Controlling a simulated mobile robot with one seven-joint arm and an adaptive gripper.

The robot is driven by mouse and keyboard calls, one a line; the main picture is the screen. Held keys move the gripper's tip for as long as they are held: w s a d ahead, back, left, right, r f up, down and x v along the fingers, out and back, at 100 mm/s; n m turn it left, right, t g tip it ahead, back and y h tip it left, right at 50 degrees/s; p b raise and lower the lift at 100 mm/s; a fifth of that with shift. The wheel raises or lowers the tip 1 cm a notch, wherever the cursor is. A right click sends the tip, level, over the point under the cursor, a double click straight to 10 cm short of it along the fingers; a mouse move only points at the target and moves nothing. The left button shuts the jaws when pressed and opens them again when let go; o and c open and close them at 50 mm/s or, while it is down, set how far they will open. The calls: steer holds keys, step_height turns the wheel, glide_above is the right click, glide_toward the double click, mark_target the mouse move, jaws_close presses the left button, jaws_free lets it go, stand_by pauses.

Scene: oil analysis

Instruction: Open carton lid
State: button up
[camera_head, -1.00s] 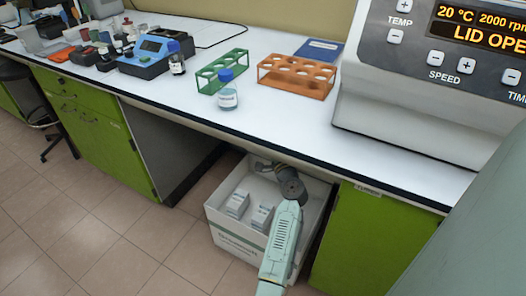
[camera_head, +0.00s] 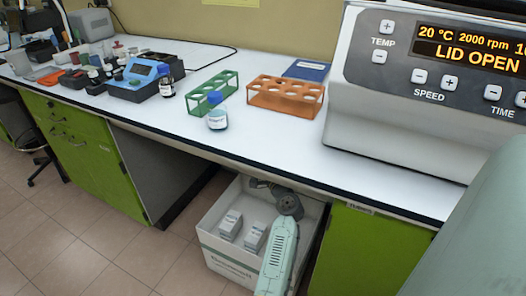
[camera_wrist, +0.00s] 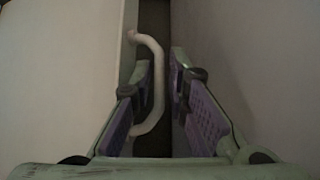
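A white carton (camera_head: 218,258) stands on the floor under the bench in the head view. Its top looks open, with small boxes (camera_head: 230,224) inside. My arm reaches over its right side; the gripper end is mostly hidden beneath the bench edge. In the wrist view, my gripper (camera_wrist: 160,78) has its two purple-padded fingers apart. A pale curved handle (camera_wrist: 158,75) on a light panel (camera_wrist: 65,80) runs between the fingers, close to the left one. The left finger seems to be inside the handle's loop; I cannot tell whether it touches. No separate lid is clear to me.
Green cabinets (camera_head: 365,250) flank the carton, and the bench top (camera_head: 270,150) overhangs it. Floor at the lower left is clear.

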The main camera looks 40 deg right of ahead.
steer(key=v, duration=1.1)
steer(key=shift+s, duration=0.35)
